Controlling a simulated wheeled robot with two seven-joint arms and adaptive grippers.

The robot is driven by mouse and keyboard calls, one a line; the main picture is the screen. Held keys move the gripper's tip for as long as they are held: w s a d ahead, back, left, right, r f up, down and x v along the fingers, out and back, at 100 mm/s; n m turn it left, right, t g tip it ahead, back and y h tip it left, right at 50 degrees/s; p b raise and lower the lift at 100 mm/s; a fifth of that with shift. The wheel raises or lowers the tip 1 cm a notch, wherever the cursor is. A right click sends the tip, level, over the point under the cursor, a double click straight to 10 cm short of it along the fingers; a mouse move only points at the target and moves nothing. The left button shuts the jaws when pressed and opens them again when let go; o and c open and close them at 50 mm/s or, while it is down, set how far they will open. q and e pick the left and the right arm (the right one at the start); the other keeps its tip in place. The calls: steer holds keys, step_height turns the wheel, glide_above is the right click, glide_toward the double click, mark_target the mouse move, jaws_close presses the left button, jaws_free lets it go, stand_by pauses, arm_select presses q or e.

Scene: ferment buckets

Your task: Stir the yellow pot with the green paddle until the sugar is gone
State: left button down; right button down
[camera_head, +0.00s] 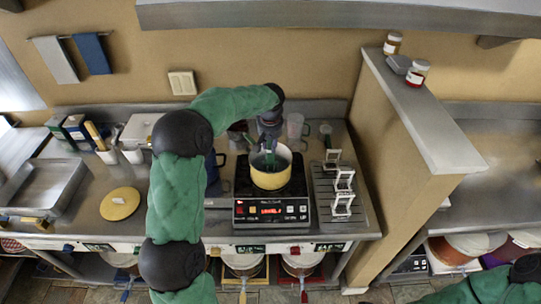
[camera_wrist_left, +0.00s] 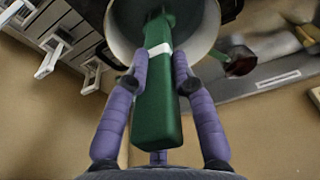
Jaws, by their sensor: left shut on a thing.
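The yellow pot (camera_head: 271,178) stands on an induction hob (camera_head: 271,211) with a lit red display. The green paddle (camera_head: 268,152) reaches down into the pot. In the left wrist view the paddle's thick green handle (camera_wrist_left: 157,95) with a white band lies between the two purple fingers of my left gripper (camera_wrist_left: 155,75). My left gripper is shut on the handle. The pot's pale inside (camera_wrist_left: 208,20) shows behind the paddle. The paddle's lower end and any sugar cannot be made out. My right gripper is not in view; only part of my right arm shows at the lower right.
A rack with several white-framed holders (camera_head: 343,180) stands right of the hob. A round yellow board (camera_head: 119,203) and a metal tray (camera_head: 42,188) lie to the left. Cups and jars stand behind the pot. A partition wall (camera_head: 420,110) closes the counter's right side.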

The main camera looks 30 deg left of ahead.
arm_select(q)
steer(key=shift+w+a, duration=0.1)
steer(key=shift+w, duration=0.1)
steer(key=shift+r, duration=0.15)
steer(key=shift+r, duration=0.2)
steer(key=shift+s+d+r+p, duration=0.2)
steer(key=shift+s+r+p, duration=0.15)
steer(key=shift+r+p, duration=1.1)
steer(key=shift+s+d+r+p, duration=0.25)
steer(key=shift+r+p, duration=0.4)
steer(key=shift+r, duration=1.45)
steer(key=shift+s+d+r+p, duration=0.15)
steer(key=shift+s+r+p, duration=0.25)
steer(key=shift+r+p, duration=1.05)
steer(key=shift+r+b, duration=0.35)
steer(key=shift+r, duration=0.05)
steer(key=shift+r+p, duration=1)
steer(key=shift+r, duration=0.5)
steer(key=shift+f, duration=0.1)
